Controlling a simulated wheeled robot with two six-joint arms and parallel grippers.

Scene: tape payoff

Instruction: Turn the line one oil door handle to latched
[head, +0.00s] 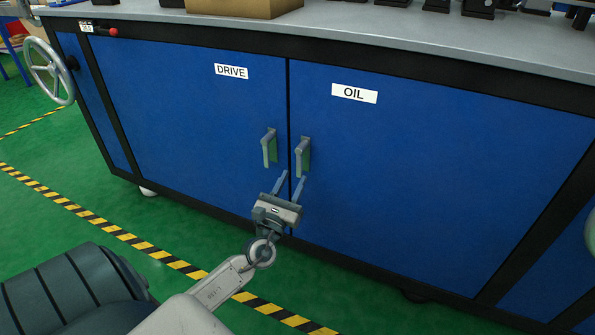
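The blue oil door (410,185) carries a white OIL label (354,93). Its grey lever handle (300,156) is at the door's left edge, with the lever hanging down and a green patch beside it. My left gripper (291,184) is just below this handle, its two fingers spread and pointing up at it, with nothing between them. I cannot tell whether a fingertip touches the lever. My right gripper is not in view.
The blue drive door (190,115) is to the left, with its own grey handle (269,147) close to the oil handle. A handwheel (48,71) sticks out at the cabinet's left end. Black-and-yellow floor tape (130,238) crosses the green floor in front.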

